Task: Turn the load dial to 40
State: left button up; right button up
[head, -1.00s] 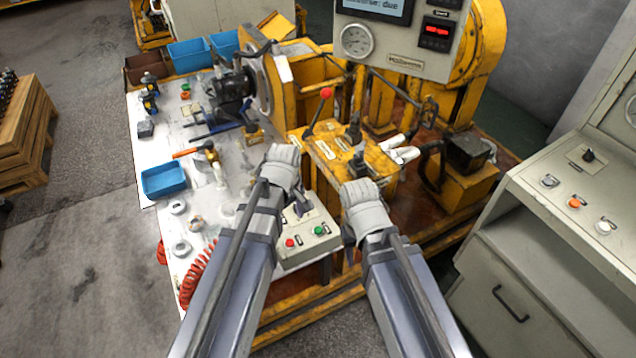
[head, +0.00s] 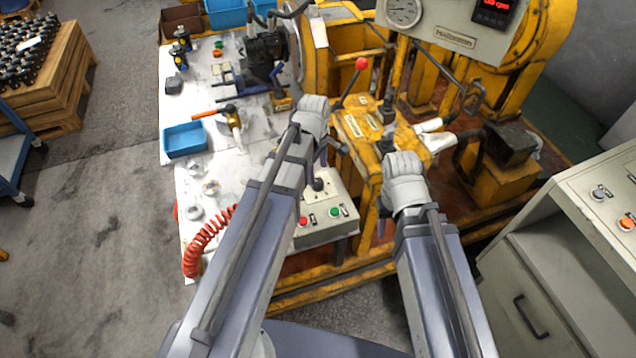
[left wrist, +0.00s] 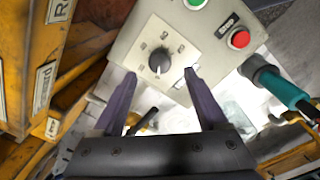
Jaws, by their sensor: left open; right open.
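A grey control box (head: 325,232) stands at the bench's front edge, with a red button (head: 303,221) and a green button (head: 335,211). In the left wrist view a black dial knob (left wrist: 159,61) sits on a white plate with small marks I cannot read. My left gripper is open in that view (left wrist: 160,78), its two fingers either side of the knob and apart from it. In the head view my left gripper (head: 325,143) is above the box's back part, its fingers partly hidden. My right gripper (head: 386,143) is by the yellow lever block, its fingers hardly visible.
The yellow lever block (head: 360,128) with a red-knobbed lever (head: 361,64) stands behind the box. A blue tray (head: 185,139) and tools lie on the bench at left. A grey cabinet (head: 560,250) stands at right. A red coiled hose (head: 208,242) hangs at the front.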

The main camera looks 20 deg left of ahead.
aim_at(318, 182)
pick_arm(q)
notch_tip(318, 182, down, 5)
jog(key=b, duration=0.4)
jog(key=shift+w+f, duration=0.1)
jog(key=shift+f, duration=0.1)
jog(key=shift+r, duration=0.1)
jog(key=shift+c, duration=0.3)
grip_shut()
